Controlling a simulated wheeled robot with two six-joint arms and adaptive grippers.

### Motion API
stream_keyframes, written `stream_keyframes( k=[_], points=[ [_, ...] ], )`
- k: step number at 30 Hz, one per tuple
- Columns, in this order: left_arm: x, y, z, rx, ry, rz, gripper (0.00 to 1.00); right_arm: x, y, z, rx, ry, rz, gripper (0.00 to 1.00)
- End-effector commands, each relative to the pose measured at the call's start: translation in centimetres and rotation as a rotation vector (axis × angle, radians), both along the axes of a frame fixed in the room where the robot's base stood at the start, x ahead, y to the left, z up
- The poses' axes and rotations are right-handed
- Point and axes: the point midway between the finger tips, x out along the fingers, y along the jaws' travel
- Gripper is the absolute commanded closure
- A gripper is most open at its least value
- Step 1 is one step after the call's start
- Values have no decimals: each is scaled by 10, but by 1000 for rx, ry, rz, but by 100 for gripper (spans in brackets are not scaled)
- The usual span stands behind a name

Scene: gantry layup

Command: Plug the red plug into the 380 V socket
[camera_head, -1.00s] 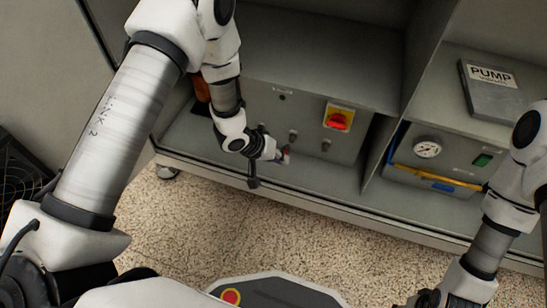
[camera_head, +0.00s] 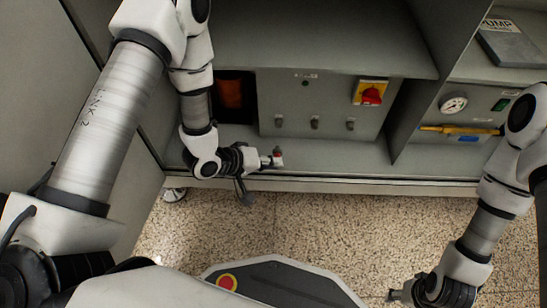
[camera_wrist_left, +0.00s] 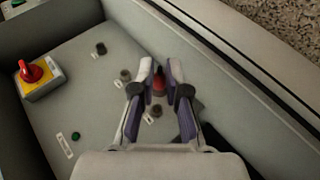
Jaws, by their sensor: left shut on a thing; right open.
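My left gripper (camera_head: 277,158) is shut on the red plug (camera_wrist_left: 158,84), whose red body shows between the fingertips in the left wrist view. The plug also shows small in the head view (camera_head: 277,151). It is in front of and below the left end of a grey panel (camera_head: 330,98) and appears apart from it. Three dark sockets sit in a row on the panel: left (camera_head: 279,121), middle (camera_head: 315,122) and right (camera_head: 350,124). Their labels are too small to read, so I cannot tell which is 380 V. My right gripper (camera_head: 399,297) is open at the lower right, away from the panel.
A red rotary switch on a yellow plate (camera_head: 370,92) and a green lamp (camera_head: 305,84) are on the panel. A shelf (camera_head: 330,35) overhangs it. A cabinet divider (camera_head: 412,120) stands to its right. A gauge unit (camera_head: 454,103) is beyond. The floor in front is clear.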

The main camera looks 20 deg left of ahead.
Motion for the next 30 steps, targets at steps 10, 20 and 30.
stream_keyframes(
  k=[10, 20, 30],
  points=[
    [0, 0, 1, -12, -3, -1, 100, 0, 0, 2, 0, 1, 1, 47],
    [21, 6, 2, -12, -9, -4, 100, -1, 0, 12, 0, 2, 3, 47],
    [52, 15, 1, -11, -9, -5, 100, -1, 0, 16, 0, 3, 4, 47]
  ],
)
